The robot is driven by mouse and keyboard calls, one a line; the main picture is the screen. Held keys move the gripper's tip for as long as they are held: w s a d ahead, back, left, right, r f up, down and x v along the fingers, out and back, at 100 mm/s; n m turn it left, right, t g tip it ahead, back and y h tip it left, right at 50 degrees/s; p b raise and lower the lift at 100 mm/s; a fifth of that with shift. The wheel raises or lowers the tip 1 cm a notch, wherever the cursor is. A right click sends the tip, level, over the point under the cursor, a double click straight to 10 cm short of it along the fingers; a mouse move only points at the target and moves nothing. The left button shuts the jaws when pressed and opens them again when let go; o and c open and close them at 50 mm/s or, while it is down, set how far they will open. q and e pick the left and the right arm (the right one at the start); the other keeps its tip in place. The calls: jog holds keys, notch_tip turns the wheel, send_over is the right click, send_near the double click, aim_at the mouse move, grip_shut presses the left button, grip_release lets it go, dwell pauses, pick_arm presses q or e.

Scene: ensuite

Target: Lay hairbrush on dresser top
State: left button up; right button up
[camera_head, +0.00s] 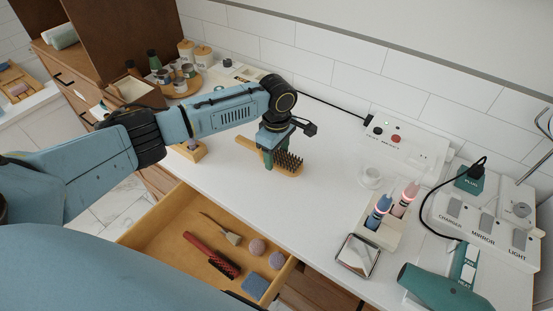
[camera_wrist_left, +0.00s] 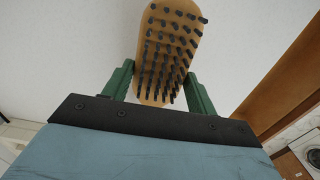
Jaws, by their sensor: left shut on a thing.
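A wooden hairbrush (camera_head: 288,163) with dark bristles is in my left gripper (camera_head: 268,159), above or on the white dresser top (camera_head: 325,207). Its handle points up and left, and its bristles face up toward the head camera. In the left wrist view the brush head (camera_wrist_left: 170,48) sits between the two green fingers (camera_wrist_left: 160,85), bristles toward the camera. The fingers are shut on it. I cannot tell whether the brush touches the surface. My right gripper is not in view.
An open drawer (camera_head: 160,226) below holds a red brush (camera_head: 213,256), round items and a blue block. Canisters (camera_head: 203,55) stand at the back.

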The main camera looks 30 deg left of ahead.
aim_at(277, 153)
pick_arm(q)
notch_tip(277, 153, down, 2)
jog(key=shift+f, duration=0.2)
jog(key=shift+f, duration=0.1)
jog(key=o, duration=1.1)
notch_tip(277, 153, up, 12)
jog(key=shift+r+p, duration=0.2)
jog(key=shift+p, duration=0.5)
